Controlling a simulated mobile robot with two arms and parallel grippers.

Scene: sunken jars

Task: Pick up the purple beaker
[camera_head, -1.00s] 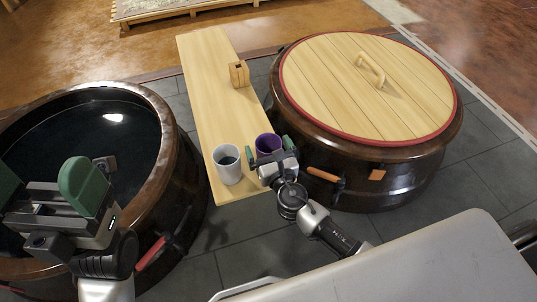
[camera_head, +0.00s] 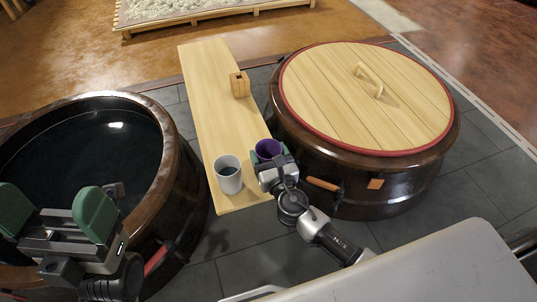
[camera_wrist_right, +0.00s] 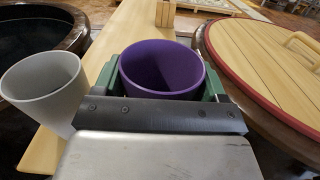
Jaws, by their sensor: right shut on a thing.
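The purple beaker (camera_head: 268,149) is at the near right end of the wooden plank, to the right of a white cup. My right gripper (camera_head: 268,158) is shut on the beaker, with a green finger on each side. In the right wrist view the beaker (camera_wrist_right: 162,68) stands upright and empty between the green fingers (camera_wrist_right: 162,82). Its base is hidden, so I cannot tell whether it is clear of the plank. My left gripper (camera_head: 55,212) is open and empty in front of the left jar, its green fingers wide apart.
The white cup (camera_head: 228,175), dark inside, stands close by on the plank (camera_head: 215,85); a small wooden block (camera_head: 239,84) is farther back. An open jar of dark liquid (camera_head: 80,145) is at the left, a lidded jar (camera_head: 365,98) at the right. The plank's middle is clear.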

